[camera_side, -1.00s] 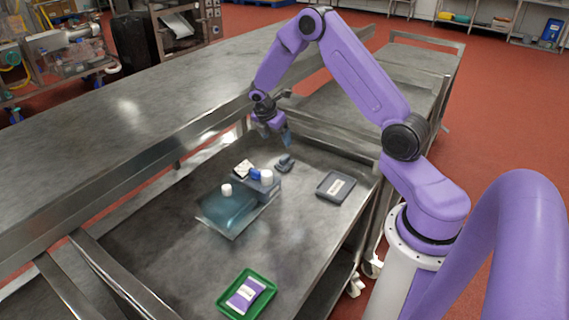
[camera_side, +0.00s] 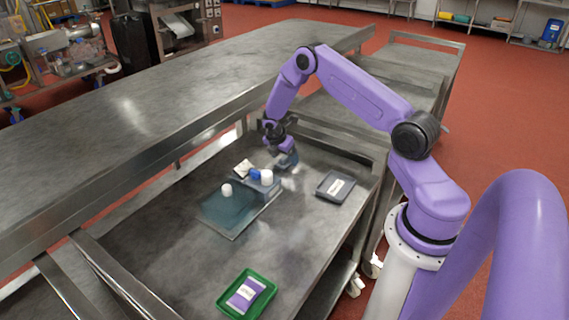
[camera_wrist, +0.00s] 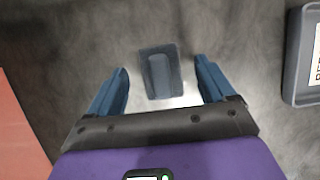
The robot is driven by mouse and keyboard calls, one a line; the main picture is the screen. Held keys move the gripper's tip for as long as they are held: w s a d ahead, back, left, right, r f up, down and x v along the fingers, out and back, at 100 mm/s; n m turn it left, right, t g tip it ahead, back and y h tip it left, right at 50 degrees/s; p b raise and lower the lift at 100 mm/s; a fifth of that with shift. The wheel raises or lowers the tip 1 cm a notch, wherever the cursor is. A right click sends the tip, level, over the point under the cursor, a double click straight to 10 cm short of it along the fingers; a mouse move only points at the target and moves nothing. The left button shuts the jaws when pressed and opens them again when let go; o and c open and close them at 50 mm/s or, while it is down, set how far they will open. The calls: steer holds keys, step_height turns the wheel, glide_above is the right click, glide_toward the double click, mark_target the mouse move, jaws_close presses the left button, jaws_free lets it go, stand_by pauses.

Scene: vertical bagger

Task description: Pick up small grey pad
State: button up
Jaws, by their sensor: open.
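The small grey pad (camera_wrist: 160,72) lies on the steel table in the wrist view, a dark rectangle with a raised bar along its middle. My gripper (camera_wrist: 164,80) is open above it. Its two blue fingers stand one on each side of the pad, with a gap on both sides, and hold nothing. In the side view my gripper (camera_side: 287,160) is low over the table, and the pad is largely hidden behind or below it.
A dark grey tray with a white label (camera_side: 335,186) lies right of my gripper. A blue-grey block with white and blue caps (camera_side: 264,184) stands close to its left, beside a flat teal plate (camera_side: 232,208). A green tray (camera_side: 262,301) with a purple packet (camera_side: 246,294) lies at the front.

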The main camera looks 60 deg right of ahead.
steer(key=shift+d+f, duration=0.25)
steer(key=shift+f, duration=0.35)
steer(key=c, duration=1.2)
steer(key=shift+r, duration=0.1)
steer(key=shift+r, duration=0.45)
step_height(320, 180, up, 2)
steer(key=shift+r, duration=0.1)
steer(key=s+a+r, duration=0.2)
steer(key=s+r, duration=0.1)
steer(key=s, duration=0.1)
steer(key=s+a+r, duration=0.2)
steer(key=s+r, duration=0.1)
steer(key=s, duration=0.1)
steer(key=s+a+r, duration=0.2)
steer(key=s+r, duration=0.1)
steer(key=s, duration=0.1)
steer(key=shift+s+a+r, duration=0.2)
steer(key=shift+s+r, duration=0.1)
steer(key=shift+r, duration=0.1)
